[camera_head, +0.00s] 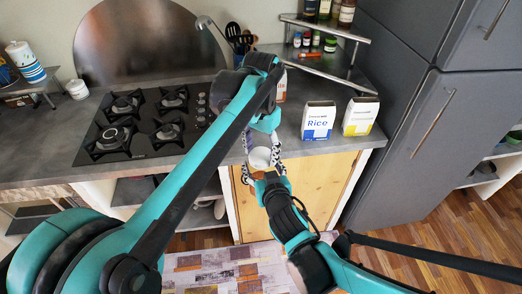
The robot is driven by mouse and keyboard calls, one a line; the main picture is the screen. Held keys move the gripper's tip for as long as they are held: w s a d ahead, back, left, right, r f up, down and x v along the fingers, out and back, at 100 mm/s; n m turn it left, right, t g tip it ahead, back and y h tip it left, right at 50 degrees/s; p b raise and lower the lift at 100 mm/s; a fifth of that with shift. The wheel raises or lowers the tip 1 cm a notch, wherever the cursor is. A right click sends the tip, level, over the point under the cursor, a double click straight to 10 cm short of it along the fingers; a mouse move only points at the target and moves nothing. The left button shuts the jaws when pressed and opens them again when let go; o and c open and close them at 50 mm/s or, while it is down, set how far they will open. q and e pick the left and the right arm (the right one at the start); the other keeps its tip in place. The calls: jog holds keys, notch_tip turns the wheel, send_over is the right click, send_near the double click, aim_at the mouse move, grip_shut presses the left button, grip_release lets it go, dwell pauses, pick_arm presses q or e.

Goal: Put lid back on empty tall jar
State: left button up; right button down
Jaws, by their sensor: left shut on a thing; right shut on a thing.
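A pale, round whitish thing (260,158) is held in front of the counter's front edge, between my two grippers. It looks like part of the tall jar or its lid, but I cannot tell which. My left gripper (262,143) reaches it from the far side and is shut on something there. My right gripper (262,170) comes from below right, its fingers shut around the pale thing's near side. The fingers and wrists hide most of what is held, so I cannot tell whether lid and jar touch.
A rice box (318,121) and a yellow-and-white box (360,116) stand on the counter at right. A container with an orange-red part (282,87) is half hidden behind my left arm. The gas hob (140,122) is left. A grey fridge (440,110) bounds the right side.

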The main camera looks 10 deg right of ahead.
pick_arm(q)
jog(key=o, duration=1.4)
jog(key=shift+c, duration=0.2)
notch_tip(320, 180, up, 12)
jog(key=shift+w+a, duration=0.1)
jog(key=s+a+f+n+t, duration=0.3)
jog(key=s+a+f, duration=0.4)
jog(key=a+f, duration=0.3)
jog(key=s+a+f+n+t, duration=0.4)
jog(key=s+a+f, duration=0.3)
jog(key=a, duration=0.8)
notch_tip(320, 180, down, 3)
jog(key=shift+s+a+f+n, duration=0.1)
jog(key=shift+s+a+n, duration=0.15)
jog(key=shift+n, duration=0.55)
